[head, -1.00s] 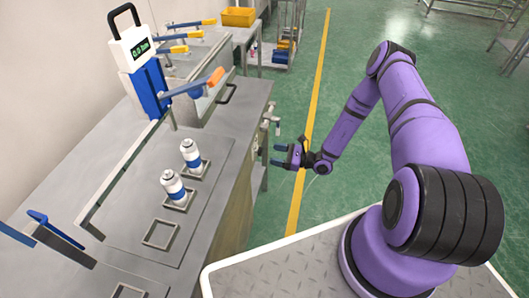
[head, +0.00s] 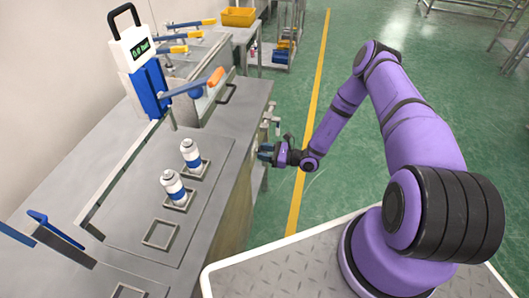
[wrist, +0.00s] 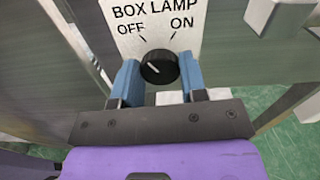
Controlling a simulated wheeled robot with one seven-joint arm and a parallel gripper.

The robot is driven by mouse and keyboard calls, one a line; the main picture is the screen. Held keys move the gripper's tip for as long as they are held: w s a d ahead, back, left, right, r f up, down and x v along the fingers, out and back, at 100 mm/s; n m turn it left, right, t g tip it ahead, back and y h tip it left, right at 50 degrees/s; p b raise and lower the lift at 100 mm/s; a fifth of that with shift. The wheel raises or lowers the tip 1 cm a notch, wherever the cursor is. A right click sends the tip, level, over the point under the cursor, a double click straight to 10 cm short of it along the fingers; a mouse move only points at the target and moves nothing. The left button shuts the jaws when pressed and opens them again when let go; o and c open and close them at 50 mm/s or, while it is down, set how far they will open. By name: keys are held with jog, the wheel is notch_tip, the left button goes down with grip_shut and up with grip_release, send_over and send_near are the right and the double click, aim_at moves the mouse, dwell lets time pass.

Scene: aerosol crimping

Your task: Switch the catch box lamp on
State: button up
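The black lamp knob (wrist: 159,67) sits on a white panel (wrist: 112,18) lettered "BOX LAMP", with OFF at upper left and ON at upper right. The knob's white pointer line slants to the upper left, toward OFF. In the wrist view, the blue fingers of my gripper (wrist: 160,82) stand on both sides of the knob, close against it and closed to about its width. In the head view, my gripper (head: 265,152) is at the right side of the grey bench; the knob is hidden there.
On the grey bench (head: 105,165), two white-and-blue cans (head: 174,188) (head: 191,154) stand in square holders. A blue-and-white press (head: 150,85) with an orange-tipped lever rises behind them. Valves (head: 272,113) jut from the bench side near my gripper.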

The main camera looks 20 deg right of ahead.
jog(key=shift+m, duration=0.4)
jog(key=m, duration=1.1)
jog(key=shift+d+f, duration=0.1)
dwell(0.6)
jog(key=o, duration=0.9)
jog(key=v, duration=1)
jog(key=shift+s+d, duration=0.2)
jog(key=shift+d, duration=0.15)
